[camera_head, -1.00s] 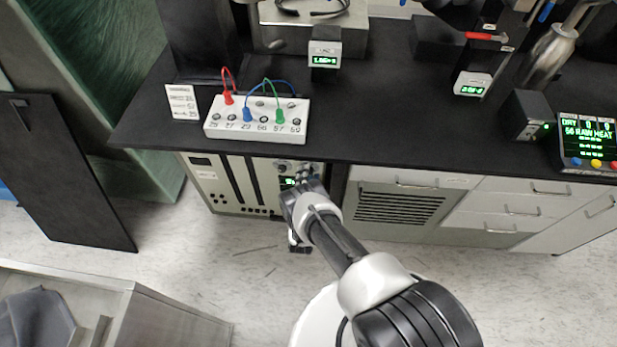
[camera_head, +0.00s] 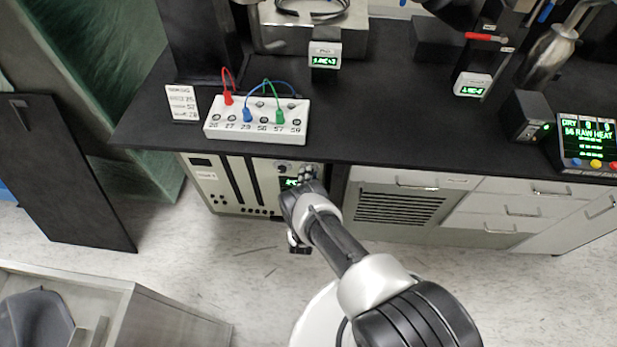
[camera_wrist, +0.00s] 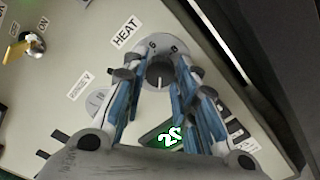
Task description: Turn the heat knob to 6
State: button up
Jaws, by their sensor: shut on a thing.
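The heat knob (camera_wrist: 159,73), a round grey dial, is on the pale front panel (camera_wrist: 75,110) in the wrist view. The HEAT label (camera_wrist: 125,33) is at its upper left, and the digits 6 and 8 show above it. My gripper (camera_wrist: 160,66) has its blue-padded fingers on both sides of the knob and is shut on it. The fingers hide the knob's sides, and I cannot tell exactly where it points. A green lit display (camera_wrist: 170,137) is below the knob. In the head view my gripper (camera_head: 305,178) is at the panel's upper right, and the knob is hidden there.
A black worktop (camera_head: 370,130) overhangs the panel, bearing a white socket box (camera_head: 257,120) with coloured leads. To the right are drawers (camera_head: 505,209). The floor in front is mostly clear.

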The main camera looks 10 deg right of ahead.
jog(key=shift+m, duration=16)
jog(key=o, duration=1.1)
